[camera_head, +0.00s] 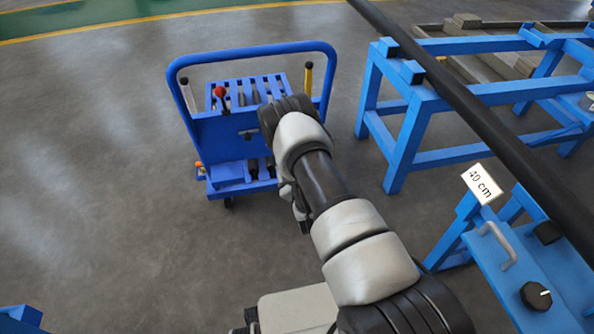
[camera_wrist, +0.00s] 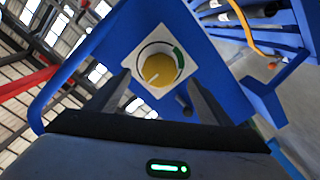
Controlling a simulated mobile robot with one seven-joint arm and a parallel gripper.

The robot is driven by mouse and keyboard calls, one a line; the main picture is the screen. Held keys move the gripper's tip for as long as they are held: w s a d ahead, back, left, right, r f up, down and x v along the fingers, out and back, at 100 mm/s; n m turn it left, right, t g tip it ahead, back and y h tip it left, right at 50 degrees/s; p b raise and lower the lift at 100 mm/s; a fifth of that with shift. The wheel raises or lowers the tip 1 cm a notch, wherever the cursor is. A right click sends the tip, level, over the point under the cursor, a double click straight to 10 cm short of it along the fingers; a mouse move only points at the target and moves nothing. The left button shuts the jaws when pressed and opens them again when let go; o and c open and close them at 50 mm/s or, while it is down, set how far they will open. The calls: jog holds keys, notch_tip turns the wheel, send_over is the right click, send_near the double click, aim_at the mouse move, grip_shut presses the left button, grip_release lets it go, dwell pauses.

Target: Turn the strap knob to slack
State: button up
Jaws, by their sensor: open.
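In the wrist view a round yellow knob (camera_wrist: 158,68) sits on a white square plate (camera_wrist: 143,40) on a blue panel. A dark arc and a green arc run around the knob, the green at its upper right. A dark pointer line on the knob points down and left. My gripper (camera_wrist: 159,79) is open, with its two dark fingers apart on either side of the knob's lower part in the picture. I cannot tell whether they touch it. In the head view my arm reaches toward a blue cart (camera_head: 221,130); the yellow knob and my fingers are hidden there.
The cart carries a red-topped lever (camera_head: 219,92) and a tall hoop handle (camera_head: 250,50). Blue frames (camera_head: 398,130) stand at right, with a black bar crossing above. A blue bench with a black knob (camera_head: 536,295) is at lower right. Floor left of the cart is clear.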

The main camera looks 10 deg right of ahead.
jog(key=s+p, duration=0.1)
jog(key=s, duration=0.8)
jog(key=shift+s, duration=0.35)
